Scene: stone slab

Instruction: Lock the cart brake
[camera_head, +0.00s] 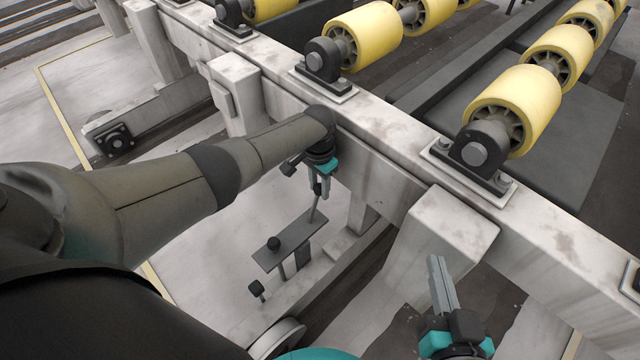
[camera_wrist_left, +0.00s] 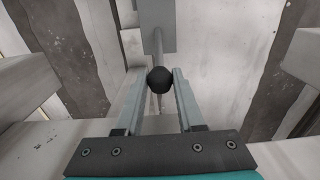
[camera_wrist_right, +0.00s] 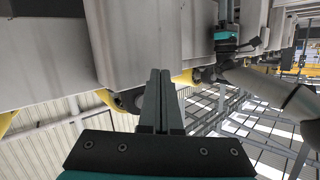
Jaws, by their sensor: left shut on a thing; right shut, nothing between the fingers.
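The brake lever (camera_head: 313,214) is a thin grey rod rising, tilted, from a dark flat plate (camera_head: 290,243) low beside the white frame. Its round black knob (camera_wrist_left: 161,80) shows in the left wrist view, between the two fingers. My left gripper (camera_head: 319,190) points down from the arm beside the frame beam and is shut on this knob. My right gripper (camera_head: 436,264) is shut and empty, apart from the lever, near a white post at lower right. Its closed fingers also show in the right wrist view (camera_wrist_right: 163,78).
A white beam (camera_head: 400,135) with yellow rollers (camera_head: 515,105) runs diagonally across the scene. White posts (camera_head: 440,240) stand below it. A pale wheel (camera_head: 278,338) and a small black knob (camera_head: 256,288) lie near the lever plate. Pale floor is open to the left.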

